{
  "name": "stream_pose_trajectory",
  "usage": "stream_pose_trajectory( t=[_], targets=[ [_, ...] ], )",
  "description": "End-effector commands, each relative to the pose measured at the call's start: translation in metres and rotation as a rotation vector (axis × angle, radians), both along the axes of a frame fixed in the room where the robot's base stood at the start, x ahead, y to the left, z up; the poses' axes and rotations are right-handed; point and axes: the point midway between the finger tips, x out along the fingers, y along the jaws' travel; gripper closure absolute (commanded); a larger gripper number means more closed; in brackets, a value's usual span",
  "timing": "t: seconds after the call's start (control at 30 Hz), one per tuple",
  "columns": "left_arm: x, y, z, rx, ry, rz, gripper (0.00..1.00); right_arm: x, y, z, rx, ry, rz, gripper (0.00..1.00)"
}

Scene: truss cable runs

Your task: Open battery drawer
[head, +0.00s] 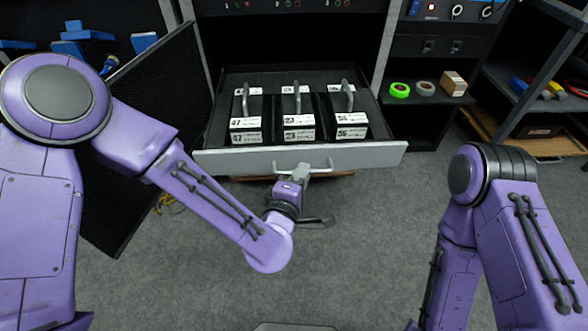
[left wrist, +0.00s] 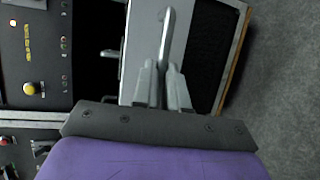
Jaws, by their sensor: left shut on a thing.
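The battery drawer (head: 230,161) is pulled out of the black cabinet, its inside in plain view. It holds three batteries with handles and white labels: the left one (head: 246,118), the middle one (head: 297,116) and the right one (head: 346,114). My left gripper (head: 300,172) is at the middle of the drawer's light grey front, shut on the drawer handle (head: 322,164). In the left wrist view the fingers close around the handle (left wrist: 167,35). My right arm is at the right of the head view, its gripper out of view.
A black mesh panel (head: 150,130) stands left of the drawer. A shelf at right holds green tape (head: 399,90), grey tape (head: 425,88) and a small box (head: 453,83). A dark rack (head: 540,80) stands far right. The grey floor before the drawer is clear.

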Motion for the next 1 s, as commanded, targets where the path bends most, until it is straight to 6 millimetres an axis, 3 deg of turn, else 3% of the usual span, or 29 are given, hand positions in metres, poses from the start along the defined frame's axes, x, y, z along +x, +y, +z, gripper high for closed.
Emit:
stream_pose_trajectory(
  t=[0.27, 0.3, 0.37, 0.73, 1.0],
  targets=[
    [-0.001, 0.000, -0.001, 0.001, 0.003, -0.002, 1.00, 0.000, 0.000, 0.000, 0.000, 0.000, 0.000, 0.51],
    [-0.001, 0.000, -0.001, 0.001, 0.003, -0.002, 0.78, 0.000, 0.000, 0.000, 0.000, 0.000, 0.000, 0.51],
    [-0.001, 0.000, -0.001, 0.001, 0.002, -0.001, 0.63, 0.000, 0.000, 0.000, 0.000, 0.000, 0.000, 0.51],
    [-0.009, 0.002, 0.002, 0.001, 0.002, -0.002, 0.63, 0.000, 0.000, 0.002, 0.000, 0.000, 0.000, 0.51],
    [-0.073, 0.019, 0.017, 0.006, 0.002, -0.007, 0.63, 0.000, 0.000, 0.018, 0.000, 0.000, 0.000, 0.51]
  ],
)
